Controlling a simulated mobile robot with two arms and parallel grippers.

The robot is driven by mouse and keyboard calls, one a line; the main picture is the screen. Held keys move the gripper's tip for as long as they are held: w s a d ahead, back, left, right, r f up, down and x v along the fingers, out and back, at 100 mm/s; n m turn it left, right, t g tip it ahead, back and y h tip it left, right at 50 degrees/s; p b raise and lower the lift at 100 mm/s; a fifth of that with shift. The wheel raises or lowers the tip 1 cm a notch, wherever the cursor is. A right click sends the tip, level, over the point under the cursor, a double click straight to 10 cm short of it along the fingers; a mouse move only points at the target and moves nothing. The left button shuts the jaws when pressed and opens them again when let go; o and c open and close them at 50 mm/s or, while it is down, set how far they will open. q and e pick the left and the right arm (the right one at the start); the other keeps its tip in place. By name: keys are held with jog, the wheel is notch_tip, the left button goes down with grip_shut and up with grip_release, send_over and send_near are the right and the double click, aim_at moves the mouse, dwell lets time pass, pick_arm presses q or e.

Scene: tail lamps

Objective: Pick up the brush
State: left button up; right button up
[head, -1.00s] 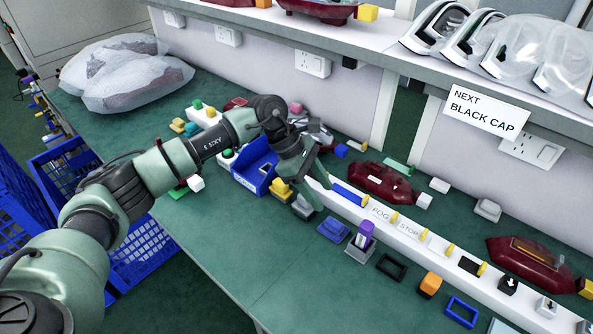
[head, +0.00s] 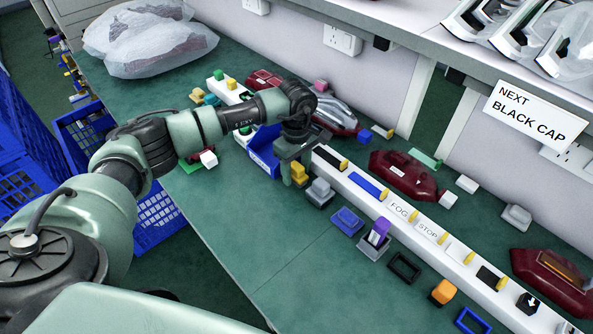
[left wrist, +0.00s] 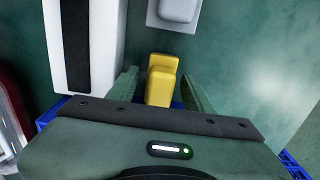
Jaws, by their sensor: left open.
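In the left wrist view a yellow stepped block (left wrist: 161,80) lies between the open fingers (left wrist: 162,88), with a gap on each side. The yellow block also shows in the head view (head: 299,174), partly hidden by a finger. No thing is plainly a brush. A purple-topped piece (head: 381,226) with a whitish lower part stands in a grey holder (head: 373,246), right of the gripper. My right gripper is out of view.
A grey block (head: 319,192) stands close beside the yellow one, and a blue bin (head: 263,152) is just behind the gripper. A blue pad (head: 347,221) and black frame (head: 404,267) lie along the strip. The table's front left is clear.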

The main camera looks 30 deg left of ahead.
aim_at(297, 165)
pick_arm(q)
jog(key=shift+f, duration=0.3)
grip_shut()
notch_tip(297, 165, up, 20)
jog(key=b, duration=0.2)
dwell(0.4)
